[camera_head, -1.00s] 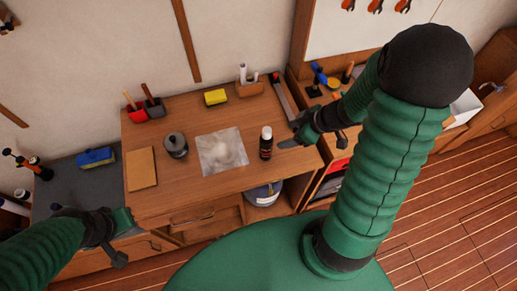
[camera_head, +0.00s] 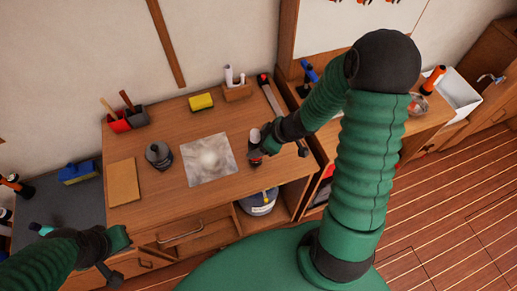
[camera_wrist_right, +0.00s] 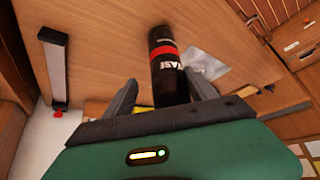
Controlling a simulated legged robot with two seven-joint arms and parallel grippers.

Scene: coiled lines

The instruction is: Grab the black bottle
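The black bottle (camera_head: 254,151), with a pale top and a red band, stands on the wooden workbench (camera_head: 225,205), right of a pale sheet. My right gripper (camera_head: 268,143) is at the bottle and partly covers it in the head view. In the right wrist view the bottle (camera_wrist_right: 169,70) is between the two spread fingers of the right gripper (camera_wrist_right: 160,98). A gap shows on the left side of the bottle; the right finger is close to it. My left gripper (camera_head: 112,258) is low at the left, off the bench front; its fingers are unclear.
The pale sheet (camera_head: 207,160), a dark round pot (camera_head: 158,155) and a tan board (camera_head: 123,182) lie left of the bottle. A yellow block (camera_head: 200,102), a wooden holder (camera_head: 238,92) and a red and black tool holder (camera_head: 126,120) are at the back.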

